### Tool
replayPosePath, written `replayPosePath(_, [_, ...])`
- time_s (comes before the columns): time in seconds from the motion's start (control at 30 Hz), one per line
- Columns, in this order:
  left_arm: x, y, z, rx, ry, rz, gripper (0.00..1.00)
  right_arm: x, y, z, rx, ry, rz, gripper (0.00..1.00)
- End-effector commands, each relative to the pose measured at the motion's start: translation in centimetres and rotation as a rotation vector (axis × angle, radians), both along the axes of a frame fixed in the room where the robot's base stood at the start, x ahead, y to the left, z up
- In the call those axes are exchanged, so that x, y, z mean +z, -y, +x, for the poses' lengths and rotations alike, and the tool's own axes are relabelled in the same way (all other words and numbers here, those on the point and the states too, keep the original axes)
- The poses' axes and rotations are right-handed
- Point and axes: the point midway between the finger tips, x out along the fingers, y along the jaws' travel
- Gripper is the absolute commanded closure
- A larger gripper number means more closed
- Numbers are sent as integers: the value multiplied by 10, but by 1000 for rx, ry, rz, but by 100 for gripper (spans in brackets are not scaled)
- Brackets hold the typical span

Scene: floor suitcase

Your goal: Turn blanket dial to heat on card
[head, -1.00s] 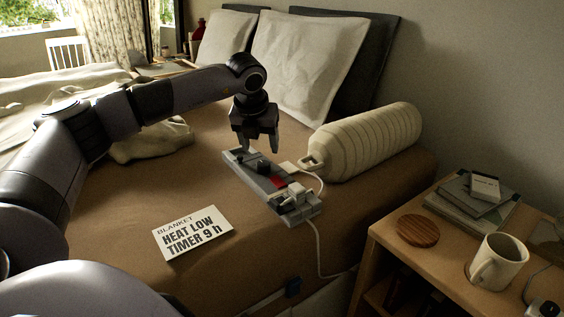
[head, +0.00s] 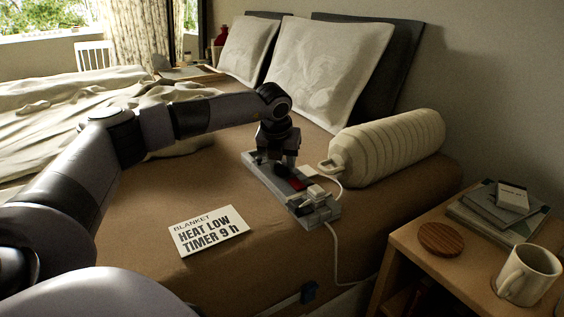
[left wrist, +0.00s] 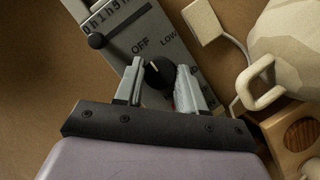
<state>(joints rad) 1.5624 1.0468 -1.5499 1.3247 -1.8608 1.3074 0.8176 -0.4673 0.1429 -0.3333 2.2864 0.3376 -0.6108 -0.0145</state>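The blanket control panel (head: 260,175) lies on the bed, a grey bar with a red part and a white cable. In the left wrist view its black dial (left wrist: 158,73) has a white pointer mark turned up-left, toward the printed OFF; LOW is printed to the right of OFF. My left gripper (head: 278,163) is down at the panel. In the left wrist view the left gripper (left wrist: 159,88) has one finger on each side of the dial, with slim gaps. The white card (head: 209,231) on the bed reads "BLANKET HEAT LOW TIMER 9 h". My right gripper is not in view.
A black slider knob (left wrist: 97,41) sits by the panel's numbered scale. A ribbed cream hot-water bottle (head: 390,145) lies right of the panel. A nightstand at the right holds a mug (head: 530,275), a wooden coaster (head: 442,238) and books (head: 492,215). The mattress around the card is clear.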

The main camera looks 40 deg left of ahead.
Motion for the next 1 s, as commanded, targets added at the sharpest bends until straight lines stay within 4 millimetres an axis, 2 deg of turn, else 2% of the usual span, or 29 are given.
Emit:
replayPosePath(0.47, [2,-1,-1,-76,0,0,91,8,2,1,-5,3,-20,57])
replayPosePath(0.53, [2,-2,-1,-116,-2,0,91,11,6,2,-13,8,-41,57])
replayPosePath(0.63, [3,-2,-1,-189,-2,-1,91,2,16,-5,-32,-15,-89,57])
replayPosePath(1.0, [4,-4,-1,-530,-1,-3,91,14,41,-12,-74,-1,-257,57])
